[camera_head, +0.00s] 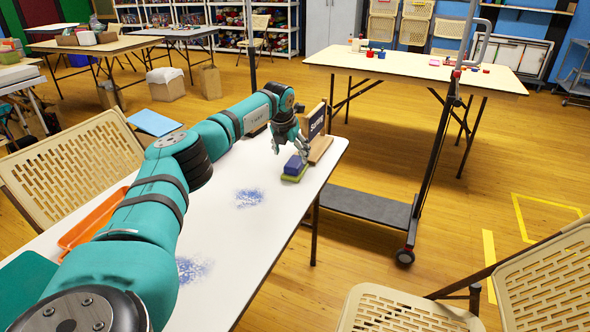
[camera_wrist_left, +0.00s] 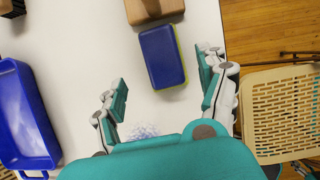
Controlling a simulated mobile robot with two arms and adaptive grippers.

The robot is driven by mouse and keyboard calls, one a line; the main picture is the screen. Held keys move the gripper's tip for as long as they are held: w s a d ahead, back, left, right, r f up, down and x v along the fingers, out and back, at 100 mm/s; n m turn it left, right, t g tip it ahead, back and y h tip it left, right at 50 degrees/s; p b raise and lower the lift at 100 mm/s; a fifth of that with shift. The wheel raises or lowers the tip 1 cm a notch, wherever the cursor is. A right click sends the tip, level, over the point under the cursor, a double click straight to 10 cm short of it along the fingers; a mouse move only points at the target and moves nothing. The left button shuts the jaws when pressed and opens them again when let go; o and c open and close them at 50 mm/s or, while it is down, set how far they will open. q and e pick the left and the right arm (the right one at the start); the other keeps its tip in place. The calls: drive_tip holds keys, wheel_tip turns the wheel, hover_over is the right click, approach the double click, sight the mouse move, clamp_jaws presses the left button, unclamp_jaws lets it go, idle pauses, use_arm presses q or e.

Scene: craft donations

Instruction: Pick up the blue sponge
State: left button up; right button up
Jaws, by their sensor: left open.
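The blue sponge (camera_head: 295,165) lies on the white table (camera_head: 222,232) near its far right corner. It has a blue top and a yellow-green lower layer, and sits just in front of a wooden sign stand (camera_head: 319,149). My left gripper (camera_head: 292,149) is open and empty, pointing down above the sponge. In the left wrist view the sponge (camera_wrist_left: 162,57) shows between and beyond the spread fingers, apart from them. The wooden stand's base (camera_wrist_left: 154,9) is close behind it there. My right gripper is not in view.
An orange tray (camera_head: 92,220) lies on the table's left side. A blue tray (camera_wrist_left: 22,115) shows at the left of the left wrist view. Blue smudges (camera_head: 248,198) mark the tabletop. A beige chair (camera_wrist_left: 278,112) stands beyond the table's edge.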

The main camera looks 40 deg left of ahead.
sight(295, 161)
use_arm(q)
drive_tip(key=b+x, duration=0.1)
drive_tip(key=x, duration=0.3)
drive_tip(key=shift+w+d+f, duration=0.1)
drive_tip(key=shift+w+d, duration=0.05)
drive_tip(key=shift+w, duration=0.15)
drive_tip(key=shift+w+f, duration=0.1)
drive_tip(key=shift+f, duration=0.25)
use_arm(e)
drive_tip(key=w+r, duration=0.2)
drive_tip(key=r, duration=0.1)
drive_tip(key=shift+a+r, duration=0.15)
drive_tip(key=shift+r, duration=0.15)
use_arm(q)
drive_tip(key=shift+c, duration=0.3)
drive_tip(key=c, duration=1.2)
drive_tip(key=shift+r, duration=0.15)
